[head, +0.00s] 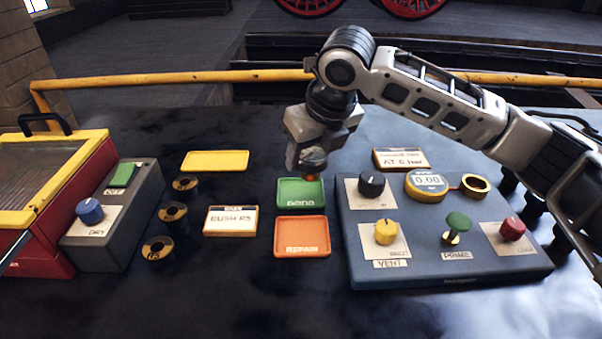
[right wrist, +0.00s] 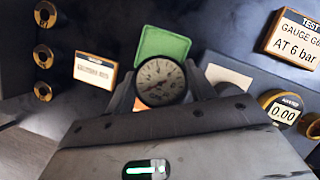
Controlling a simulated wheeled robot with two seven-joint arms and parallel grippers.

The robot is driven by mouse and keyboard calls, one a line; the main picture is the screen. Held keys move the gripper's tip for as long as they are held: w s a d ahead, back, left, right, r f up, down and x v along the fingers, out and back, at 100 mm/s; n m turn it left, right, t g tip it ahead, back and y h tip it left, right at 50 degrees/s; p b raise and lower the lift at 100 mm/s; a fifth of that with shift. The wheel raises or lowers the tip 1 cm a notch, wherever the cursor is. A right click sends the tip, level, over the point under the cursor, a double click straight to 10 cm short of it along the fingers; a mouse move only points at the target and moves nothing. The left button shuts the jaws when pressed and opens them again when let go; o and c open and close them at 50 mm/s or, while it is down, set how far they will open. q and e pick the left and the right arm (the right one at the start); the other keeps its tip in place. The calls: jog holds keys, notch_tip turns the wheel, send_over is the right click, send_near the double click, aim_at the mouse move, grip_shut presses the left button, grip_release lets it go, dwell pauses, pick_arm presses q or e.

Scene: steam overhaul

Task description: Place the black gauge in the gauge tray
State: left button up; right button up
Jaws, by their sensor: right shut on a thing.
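My right gripper (head: 310,168) points down over the green tray (head: 301,193), labelled GOOD, in the head view. It is shut on the black gauge (right wrist: 160,80), whose white dial and dark rim show between the fingers in the right wrist view. In the head view the gauge is mostly hidden by the gripper. The green tray also shows beyond the gauge in the right wrist view (right wrist: 168,42) and looks empty. An orange tray (head: 302,237), labelled REPAIR, and a plain yellow tray (head: 215,160) are also empty. No tray reads "gauge".
A blue test panel (head: 430,270) with knobs and a digital gauge (head: 427,184) stands right of the trays. Several dark bushes (head: 173,213) and a BUSH card (head: 231,221) lie to the left. A red case (head: 90,200) and a grey switch box (head: 110,240) stand far left.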

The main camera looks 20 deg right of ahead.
aim_at(303, 158)
jog(key=w+f, duration=0.2)
jog(key=f, duration=0.1)
jog(key=shift+w+a, duration=0.25)
jog(key=shift+a, duration=0.05)
jog(key=x, duration=0.3)
jog(key=shift+s+d+f, duration=0.1)
jog(key=shift+s+f, duration=0.2)
jog(key=shift+f, duration=0.1)
jog(key=o, duration=1.1)
jog(key=shift+f, duration=0.1)
jog(key=shift+c, duration=0.2)
